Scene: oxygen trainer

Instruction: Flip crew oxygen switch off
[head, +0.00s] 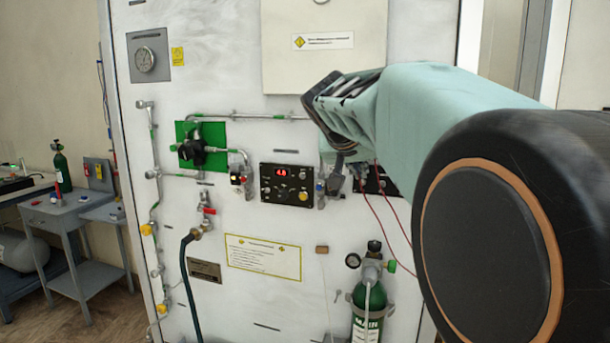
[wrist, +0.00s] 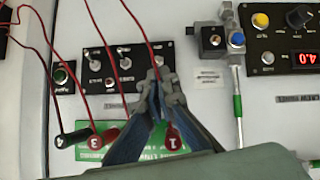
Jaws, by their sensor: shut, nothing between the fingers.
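A small black switch panel (wrist: 115,68) with several toggle switches shows in the wrist view; its labels are too small to read, so I cannot tell which is the crew oxygen switch. In the head view the panel (head: 375,178) is partly hidden by my arm. My gripper (wrist: 160,84) is shut and empty. Its tips overlap the panel's lower right part in the wrist view, close to a toggle; I cannot tell whether they touch it. In the head view my gripper (head: 336,184) is between the display panel and the switch panel.
The black display panel (head: 287,184) with red digits is beside the switch panel. Red wires (wrist: 40,60) hang across the wrist view to numbered plugs on a green plate (wrist: 175,137). A small black panel with a green button (wrist: 63,74) is at left. A green oxygen cylinder (head: 368,305) stands below.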

